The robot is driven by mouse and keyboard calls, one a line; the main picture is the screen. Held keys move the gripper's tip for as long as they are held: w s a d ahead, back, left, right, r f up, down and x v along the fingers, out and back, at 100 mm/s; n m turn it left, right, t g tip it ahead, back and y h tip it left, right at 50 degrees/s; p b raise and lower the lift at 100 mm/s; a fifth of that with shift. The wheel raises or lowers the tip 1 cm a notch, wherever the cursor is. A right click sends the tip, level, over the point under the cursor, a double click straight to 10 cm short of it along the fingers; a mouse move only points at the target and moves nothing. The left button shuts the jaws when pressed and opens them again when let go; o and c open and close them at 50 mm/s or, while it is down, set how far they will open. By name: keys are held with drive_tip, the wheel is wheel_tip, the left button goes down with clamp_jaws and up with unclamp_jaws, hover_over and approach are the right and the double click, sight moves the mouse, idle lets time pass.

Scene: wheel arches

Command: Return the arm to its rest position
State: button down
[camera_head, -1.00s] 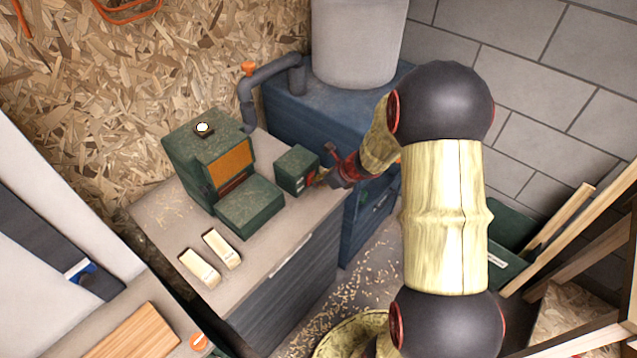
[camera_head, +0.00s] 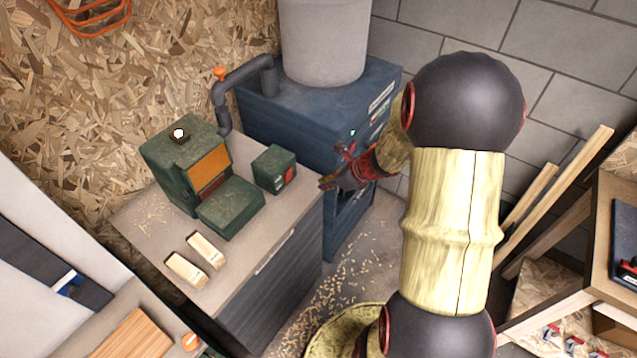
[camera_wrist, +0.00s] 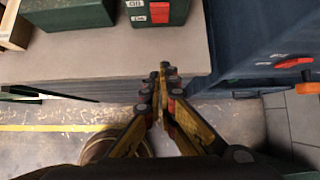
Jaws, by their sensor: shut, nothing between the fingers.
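My gripper (camera_head: 326,183) is shut and empty in the head view, at the end of my bent arm, beside the right edge of the grey workbench (camera_head: 300,205). In the wrist view its fingers (camera_wrist: 163,68) meet together in front of the bench edge, with the floor below. A small green switch box (camera_head: 274,169) with a red switch stands on the bench, left of the gripper and apart from it. The box also shows at the top of the wrist view (camera_wrist: 157,12).
A green machine (camera_head: 185,160) and two pale wooden blocks (camera_head: 196,260) stand on the bench. A blue cabinet (camera_head: 290,115) with a grey drum (camera_head: 322,40) is behind the gripper. A wooden shelf (camera_head: 590,215) stands at right. Floor with shavings (camera_head: 350,270) lies between.

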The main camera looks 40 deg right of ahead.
drive_tip(key=shift+s, duration=0.15)
idle(0.5)
drive_tip(key=s+a+r+n+g+y, duration=0.1)
drive_tip(key=s+a+r+n+g, duration=0.15)
drive_tip(key=s+a+n, duration=0.5)
drive_tip(key=s+a+r+n+g, duration=0.2)
drive_tip(key=s+a+r+n, duration=0.15)
drive_tip(key=n, duration=0.65)
drive_tip(key=s+a+r+n+t+h, duration=0.1)
drive_tip(key=s+a+r+n, duration=0.3)
drive_tip(key=r+n, duration=0.3)
drive_tip(key=s+a+r+n+t+h, duration=0.2)
drive_tip(key=s+a+r+n, duration=0.2)
drive_tip(key=r+n, duration=0.3)
wheel_tip(320, 180, up, 4)
drive_tip(key=shift+s+a+r+h, duration=0.2)
drive_tip(key=shift+s+a+h, duration=0.15)
drive_tip(key=shift+a, duration=0.25)
